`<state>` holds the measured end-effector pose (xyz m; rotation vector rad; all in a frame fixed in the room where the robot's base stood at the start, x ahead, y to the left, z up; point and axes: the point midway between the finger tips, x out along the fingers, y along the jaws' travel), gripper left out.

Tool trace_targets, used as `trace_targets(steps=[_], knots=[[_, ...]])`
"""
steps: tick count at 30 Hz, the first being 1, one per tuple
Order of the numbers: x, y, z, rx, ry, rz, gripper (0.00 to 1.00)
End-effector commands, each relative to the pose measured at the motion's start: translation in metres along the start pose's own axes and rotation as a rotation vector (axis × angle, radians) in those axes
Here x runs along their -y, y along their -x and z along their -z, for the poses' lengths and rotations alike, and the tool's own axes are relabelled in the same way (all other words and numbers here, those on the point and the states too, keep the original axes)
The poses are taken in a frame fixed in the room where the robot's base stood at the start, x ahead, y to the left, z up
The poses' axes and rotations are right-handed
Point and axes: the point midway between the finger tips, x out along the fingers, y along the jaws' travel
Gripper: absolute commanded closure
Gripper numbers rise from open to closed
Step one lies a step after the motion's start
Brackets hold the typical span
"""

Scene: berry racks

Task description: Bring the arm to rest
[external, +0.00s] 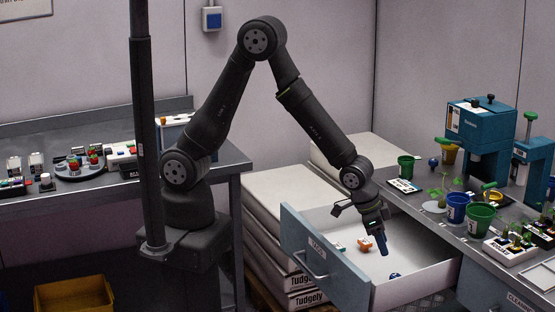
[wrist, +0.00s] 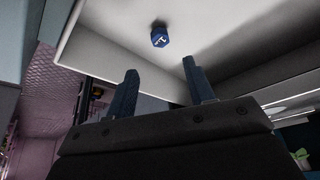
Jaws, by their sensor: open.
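My gripper (external: 380,241) hangs from my bent arm over the pulled-out drawer, with its fingers pointing down. In the wrist view my gripper (wrist: 158,82) has its two blue fingers apart, with nothing between them. The open drawer (external: 325,266) has a blue-grey front and a white inside. A small blue item (external: 394,276) lies on the drawer floor; a blue block with a white mark (wrist: 159,37) shows beyond the fingertips in the wrist view. An orange item (external: 365,244) lies farther back in the drawer.
The right bench holds green and blue pots (external: 480,217), seedlings and a blue press (external: 481,128). Stacked white sacks (external: 283,207) stand left of the drawer. A dark post (external: 146,120) rises beside my base. The left bench (external: 215,160) carries trays and small parts. A yellow crate (external: 75,298) sits lower left.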

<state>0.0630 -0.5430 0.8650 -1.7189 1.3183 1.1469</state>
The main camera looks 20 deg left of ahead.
Motion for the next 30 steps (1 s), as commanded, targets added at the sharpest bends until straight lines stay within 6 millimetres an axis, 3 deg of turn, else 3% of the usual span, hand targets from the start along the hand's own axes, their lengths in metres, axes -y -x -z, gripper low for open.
trace_targets(steps=[24, 30], knots=[[0.0, -0.112, -0.002, 0.001, 0.0, 0.0, 0.51], [0.0, -0.094, 0.006, -0.002, 0.0, 0.0, 0.51]])
